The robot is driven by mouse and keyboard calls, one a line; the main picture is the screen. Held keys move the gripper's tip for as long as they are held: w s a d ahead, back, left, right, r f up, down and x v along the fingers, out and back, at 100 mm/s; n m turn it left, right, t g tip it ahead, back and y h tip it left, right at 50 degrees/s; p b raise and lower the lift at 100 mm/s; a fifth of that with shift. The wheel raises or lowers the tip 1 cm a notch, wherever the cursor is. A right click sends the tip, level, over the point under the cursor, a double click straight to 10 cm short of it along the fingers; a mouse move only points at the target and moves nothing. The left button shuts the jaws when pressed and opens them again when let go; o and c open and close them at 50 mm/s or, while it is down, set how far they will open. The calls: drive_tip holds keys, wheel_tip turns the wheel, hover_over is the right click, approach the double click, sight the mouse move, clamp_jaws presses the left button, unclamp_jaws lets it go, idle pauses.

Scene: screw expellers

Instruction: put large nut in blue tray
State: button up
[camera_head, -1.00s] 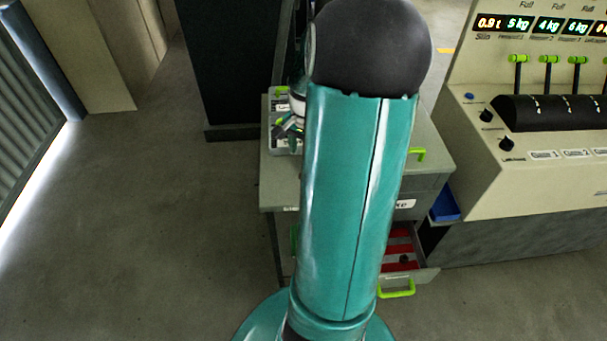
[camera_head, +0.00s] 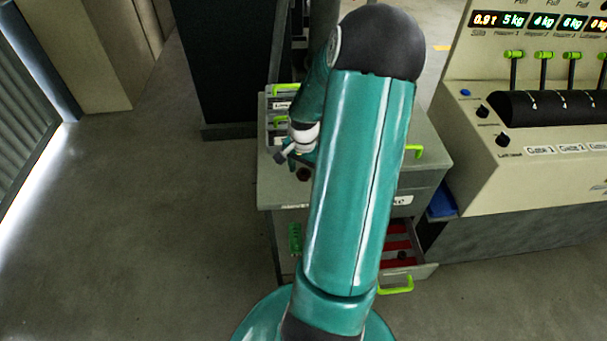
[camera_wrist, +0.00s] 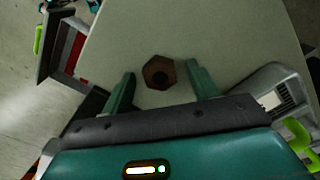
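A brown hexagonal nut (camera_wrist: 158,72) with a dark round hole lies flat on the pale bench top (camera_wrist: 225,35) in the wrist view. My gripper (camera_wrist: 161,76) is open, one finger on each side of the nut, with gaps between. In the head view the nut (camera_head: 303,174) shows as a small dark spot near the bench's front left, just below my gripper (camera_head: 284,154). A blue tray (camera_head: 443,204) sits low at the bench's right side, beside the beige machine; its inside cannot be made out.
An open drawer with red strips (camera_head: 396,245) and a small dark item stands out at the bench's front right. A grey bin (camera_wrist: 268,90) stands on the bench at right in the wrist view. The beige control machine (camera_head: 520,150) is right of the bench.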

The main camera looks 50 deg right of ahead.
drive_tip(key=c, duration=1.1)
drive_tip(key=shift+o, duration=0.2)
drive_tip(key=shift+r, duration=0.15)
drive_tip(key=shift+r, duration=0.25)
wheel_tip(320, 180, up, 2)
drive_tip(key=shift+d+r, duration=0.1)
drive_tip(key=s+a+r, duration=0.8)
drive_tip(key=a+r, duration=0.2)
drive_tip(key=a, duration=0.1)
drive_tip(key=shift+s, duration=0.25)
